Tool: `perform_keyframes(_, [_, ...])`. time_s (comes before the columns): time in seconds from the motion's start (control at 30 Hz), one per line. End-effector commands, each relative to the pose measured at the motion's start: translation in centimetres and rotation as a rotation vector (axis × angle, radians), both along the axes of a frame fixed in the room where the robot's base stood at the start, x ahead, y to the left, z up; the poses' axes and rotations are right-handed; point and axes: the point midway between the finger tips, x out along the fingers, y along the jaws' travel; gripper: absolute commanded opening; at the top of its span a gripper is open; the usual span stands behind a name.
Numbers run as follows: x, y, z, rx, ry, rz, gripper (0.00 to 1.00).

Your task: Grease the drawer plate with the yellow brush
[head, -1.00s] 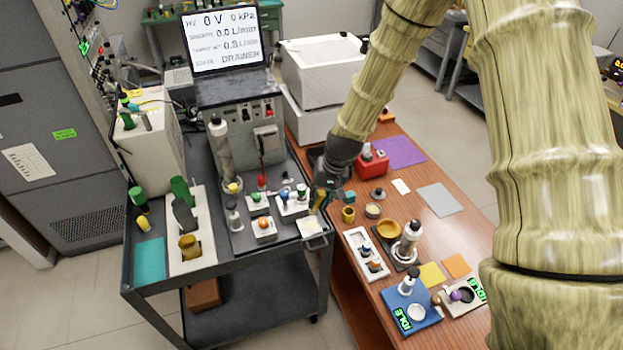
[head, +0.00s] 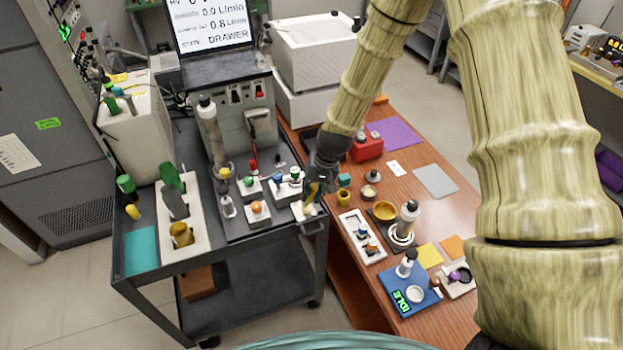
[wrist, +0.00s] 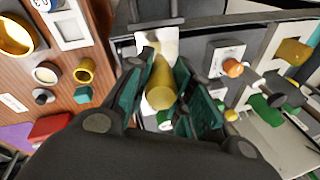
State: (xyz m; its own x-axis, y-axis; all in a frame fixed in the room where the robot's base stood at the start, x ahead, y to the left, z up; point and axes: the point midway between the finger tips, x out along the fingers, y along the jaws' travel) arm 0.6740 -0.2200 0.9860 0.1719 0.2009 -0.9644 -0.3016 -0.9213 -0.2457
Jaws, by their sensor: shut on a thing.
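My gripper (head: 316,188) is shut on the yellow brush (wrist: 160,88), whose yellow body shows between the teal fingers in the wrist view. In the head view the brush (head: 309,205) points down at the drawer plate. The pale drawer plate (head: 299,212) lies at the right front corner of the dark cart, partly hidden by the brush and gripper. It also shows in the wrist view (wrist: 157,40), beyond the brush. The brush end is at or just above the plate; I cannot tell whether it touches.
A block with an orange knob (head: 258,209) stands left of the plate, and blocks with green and blue knobs stand behind. The wooden table (head: 432,198) on the right holds a yellow cup (head: 343,198), a gold bowl (head: 383,211) and a red box (head: 367,148).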

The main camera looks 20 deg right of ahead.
Motion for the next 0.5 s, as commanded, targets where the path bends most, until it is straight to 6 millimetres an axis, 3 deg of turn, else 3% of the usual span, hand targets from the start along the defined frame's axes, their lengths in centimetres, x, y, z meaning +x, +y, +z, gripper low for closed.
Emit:
perform_keyframes(0.1, [0.0,0.0,-1.6,0.0,0.0,-0.002,0.0])
perform_keyframes(0.17, [0.0,0.5,-0.8,-0.001,-0.002,-0.003,0.0])
perform_keyframes(0.5, [-0.4,2.7,-1.4,-0.001,-0.001,-0.016,0.0])
